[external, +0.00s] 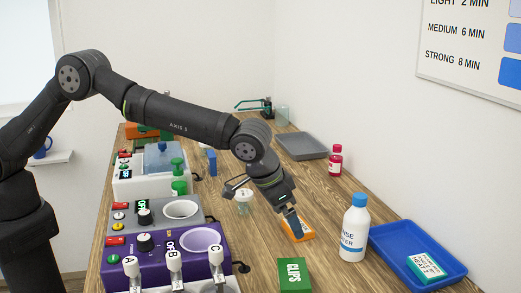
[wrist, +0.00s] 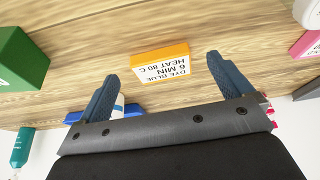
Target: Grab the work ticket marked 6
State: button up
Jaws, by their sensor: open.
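The work ticket (wrist: 160,63) is an orange-edged block with a white face, lying on the wooden bench. Its print shows upside down in the wrist view and reads "DYE BLUE, 6 MIN, HEAT 80 C". In the external view the orange ticket (external: 304,236) is partly hidden by my gripper (external: 294,228). In the wrist view my gripper (wrist: 160,70) is open, with one finger on each side of the ticket and a visible gap to both. How high the fingertips are above the ticket is hard to tell.
A green CLIPS box (external: 294,276) stands in front of the ticket. A white bottle (external: 354,232) with a blue cap stands to its right, beside a blue tray (external: 385,242) holding a teal-edged ticket (external: 427,266). A purple machine (external: 160,262) stands at left.

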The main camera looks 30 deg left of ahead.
jog(key=x, duration=0.2)
jog(key=shift+d+f, duration=0.1)
jog(key=shift+f, duration=0.1)
jog(key=c, duration=1.1)
jog(key=shift+o, duration=0.2)
jog(key=shift+r, duration=0.1)
